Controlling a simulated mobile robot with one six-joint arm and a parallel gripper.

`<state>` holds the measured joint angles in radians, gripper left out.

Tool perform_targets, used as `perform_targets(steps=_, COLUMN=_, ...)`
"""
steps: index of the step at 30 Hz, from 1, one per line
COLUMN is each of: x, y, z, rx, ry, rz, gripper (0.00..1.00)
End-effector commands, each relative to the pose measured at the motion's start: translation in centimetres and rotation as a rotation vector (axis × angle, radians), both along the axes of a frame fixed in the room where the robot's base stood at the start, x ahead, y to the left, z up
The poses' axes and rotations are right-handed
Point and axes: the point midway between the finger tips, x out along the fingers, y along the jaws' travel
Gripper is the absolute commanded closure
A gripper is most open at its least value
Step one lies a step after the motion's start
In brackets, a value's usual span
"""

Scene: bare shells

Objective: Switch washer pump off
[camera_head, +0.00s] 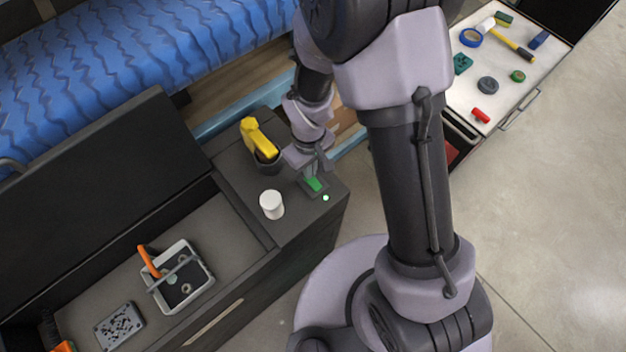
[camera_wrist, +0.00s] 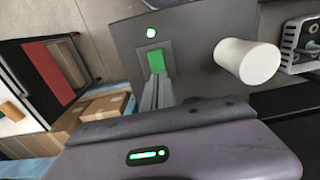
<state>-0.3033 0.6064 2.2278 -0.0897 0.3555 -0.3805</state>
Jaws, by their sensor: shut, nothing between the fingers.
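The green rocker switch (camera_head: 313,184) sits on a dark plate on top of the grey cabinet, near its right corner. It also shows in the wrist view (camera_wrist: 156,61), just beyond my fingertips. A small indicator lamp (camera_head: 326,198) beside it glows pale green, and the lamp shows lit in the wrist view (camera_wrist: 151,32). My gripper (camera_head: 308,171) is shut and empty, directly over or at the switch. In the wrist view my gripper (camera_wrist: 156,76) reaches the switch's lower edge; I cannot tell whether it touches. The fingers hide part of the switch.
A white cylinder (camera_head: 271,204) and a dark holder with a yellow tool (camera_head: 257,140) stand near the switch. A tray with an orange-handled item (camera_head: 181,276) lies left. An open drawer of tools (camera_head: 500,70) is at upper right.

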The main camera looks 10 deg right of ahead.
Motion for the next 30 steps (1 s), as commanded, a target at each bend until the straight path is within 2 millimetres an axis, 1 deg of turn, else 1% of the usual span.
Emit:
perform_targets(steps=8, x=0.0, y=0.0, z=-0.1, rx=0.0, ry=0.0, rz=0.0, gripper=1.0)
perform_targets(steps=30, x=0.0, y=0.0, z=-1.2, rx=0.0, ry=0.0, rz=0.0, gripper=1.0)
